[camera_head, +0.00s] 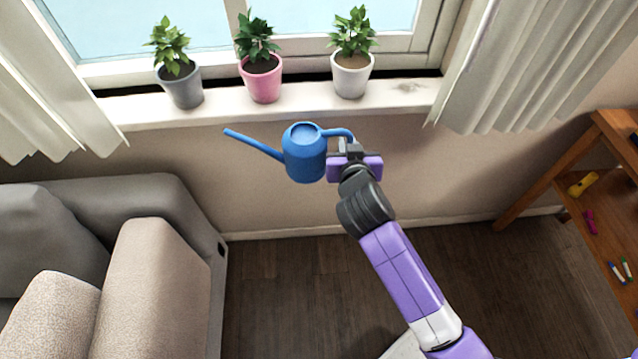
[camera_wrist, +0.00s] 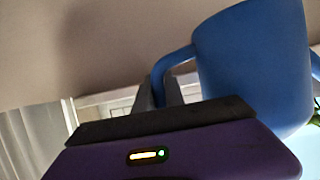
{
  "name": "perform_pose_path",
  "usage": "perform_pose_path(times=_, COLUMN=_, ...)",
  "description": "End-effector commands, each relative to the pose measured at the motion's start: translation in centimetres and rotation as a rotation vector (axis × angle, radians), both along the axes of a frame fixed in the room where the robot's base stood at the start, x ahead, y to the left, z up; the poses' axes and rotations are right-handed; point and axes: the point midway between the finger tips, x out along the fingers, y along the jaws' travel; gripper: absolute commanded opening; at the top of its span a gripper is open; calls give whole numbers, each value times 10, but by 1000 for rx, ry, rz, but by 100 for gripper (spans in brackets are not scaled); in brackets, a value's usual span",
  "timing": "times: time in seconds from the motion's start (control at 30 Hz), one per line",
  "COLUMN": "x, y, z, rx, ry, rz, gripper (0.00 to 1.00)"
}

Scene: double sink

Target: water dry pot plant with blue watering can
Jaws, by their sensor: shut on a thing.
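The blue watering can (camera_head: 305,155) hangs in the air in front of the window sill, roughly upright, with its long spout pointing left and slightly up. My gripper (camera_head: 347,146) is shut on its handle at the can's right side. In the wrist view the can's body (camera_wrist: 255,65) fills the upper right, and the handle runs between my fingers (camera_wrist: 168,92). Three potted plants stand on the sill: one in a grey pot (camera_head: 183,88), one in a pink pot (camera_head: 262,80) with darker leaves, and one in a white pot (camera_head: 351,77). I cannot tell which is dry.
The white sill (camera_head: 225,107) runs under the window between two curtains (camera_head: 535,65). A grey sofa (camera_head: 150,270) stands at lower left. A wooden shelf (camera_head: 560,165) with small coloured items stands at right.

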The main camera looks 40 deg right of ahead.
Motion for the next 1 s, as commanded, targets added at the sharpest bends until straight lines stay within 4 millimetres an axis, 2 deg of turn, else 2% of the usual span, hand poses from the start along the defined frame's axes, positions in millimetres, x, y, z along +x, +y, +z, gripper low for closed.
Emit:
perform_pose_path(times=0.03, x=-1, y=-15, z=19, rx=0, ry=-13, rz=-67, gripper=0)
perform_pose_path(times=0.17, x=-18, y=-53, z=56, rx=3, ry=-14, rz=-263, gripper=0)
perform_pose_path(times=0.3, x=-47, y=-87, z=94, rx=4, ry=-14, rz=-487, gripper=0)
perform_pose_path(times=0.4, x=-72, y=-105, z=117, rx=6, ry=-14, rz=-644, gripper=0)
perform_pose_path(times=0.6, x=-115, y=-121, z=147, rx=5, ry=-8, rz=-889, gripper=0)
perform_pose_path(times=0.7, x=-128, y=-123, z=154, rx=4, ry=-7, rz=-959, gripper=0)
perform_pose_path(times=1.0, x=-140, y=-124, z=161, rx=-23, ry=52, rz=-1002, gripper=0)
